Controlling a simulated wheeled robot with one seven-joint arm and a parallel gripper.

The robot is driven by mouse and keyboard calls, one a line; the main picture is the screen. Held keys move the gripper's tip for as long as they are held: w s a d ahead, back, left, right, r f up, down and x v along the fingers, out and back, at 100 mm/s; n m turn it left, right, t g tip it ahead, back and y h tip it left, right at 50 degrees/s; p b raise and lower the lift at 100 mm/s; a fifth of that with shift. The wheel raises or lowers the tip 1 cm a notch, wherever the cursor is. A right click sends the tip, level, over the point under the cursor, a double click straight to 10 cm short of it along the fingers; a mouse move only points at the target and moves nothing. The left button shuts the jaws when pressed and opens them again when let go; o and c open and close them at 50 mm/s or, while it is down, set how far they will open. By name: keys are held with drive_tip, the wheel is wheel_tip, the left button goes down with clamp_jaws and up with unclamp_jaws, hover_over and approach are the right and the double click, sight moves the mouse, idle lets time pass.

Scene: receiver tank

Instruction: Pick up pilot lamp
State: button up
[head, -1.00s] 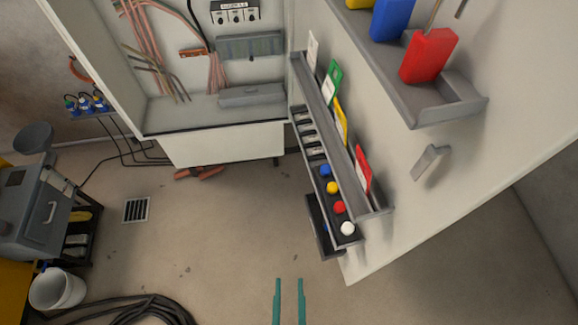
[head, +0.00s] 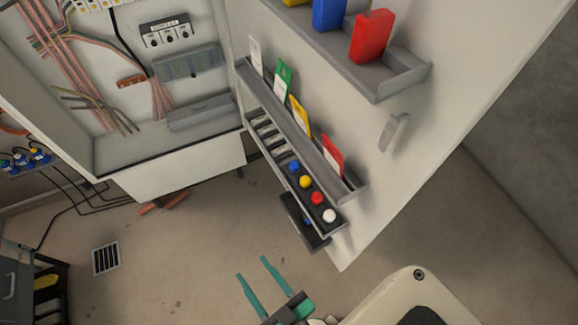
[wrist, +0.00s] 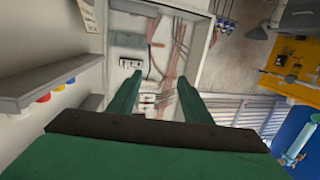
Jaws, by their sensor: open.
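Small round lamps stand in a row on a dark rack (head: 272,157) on the cabinet door: blue (head: 294,166), yellow (head: 306,182), red (head: 317,198) and white (head: 330,215) at the near end. I cannot tell which of them the task means. My gripper (head: 251,268) has teal fingers, is open and empty, and shows below and left of the rack in the head view. In the wrist view the fingers point toward the cabinet interior. A red lamp (wrist: 43,97) and a yellow lamp (wrist: 58,88) show there at left, under a ledge, outside the fingers.
A ledge with coloured cards (head: 303,122) runs just above the lamps. A higher shelf (head: 404,83) holds padlock-like tags, and a door handle (head: 393,131) sticks out. The open cabinet (head: 120,150) holds wiring. The floor around the grate (head: 106,258) is clear.

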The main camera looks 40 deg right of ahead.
drive_tip(key=w+d+r+m+t+h, duration=0.2)
drive_tip(key=w+d+r+m+h, duration=0.25)
drive_tip(key=w, duration=0.65)
drive_tip(key=w+d+r+m+t+h, duration=0.1)
drive_tip(key=w+d+r+m, duration=0.4)
drive_tip(key=w+d, duration=0.4)
drive_tip(key=w+d+r+m+t+h, duration=0.25)
drive_tip(key=w+d+r, duration=0.35)
drive_tip(key=w, duration=0.6)
drive_tip(key=w+a+f+m+g+h, duration=0.25)
drive_tip(key=w+f+m+g, duration=0.2)
drive_tip(key=w+m, duration=0.4)
drive_tip(key=w+a+f+m+g+h, duration=0.2)
drive_tip(key=w+f+m+g+h, duration=0.25)
drive_tip(key=m, duration=0.75)
drive_tip(key=s+d+r+m+g, duration=0.5)
drive_tip(key=s+r+m+g, duration=0.4)
drive_tip(key=r+m, duration=0.3)
drive_tip(key=m+g+y, duration=0.6)
drive_tip(key=m+y, duration=0.3)
drive_tip(key=m, duration=0.4)
approach(294, 164)
drive_tip(key=s+a+x, duration=0.1)
drive_tip(key=x, duration=0.3)
drive_tip(key=shift+n, duration=0.25)
drive_tip(key=d+f, duration=0.1)
drive_tip(key=f, duration=0.1)
drive_tip(key=d+f, duration=0.2)
drive_tip(key=shift+w+d, duration=0.1)
drive_tip(key=shift+w, duration=0.1)
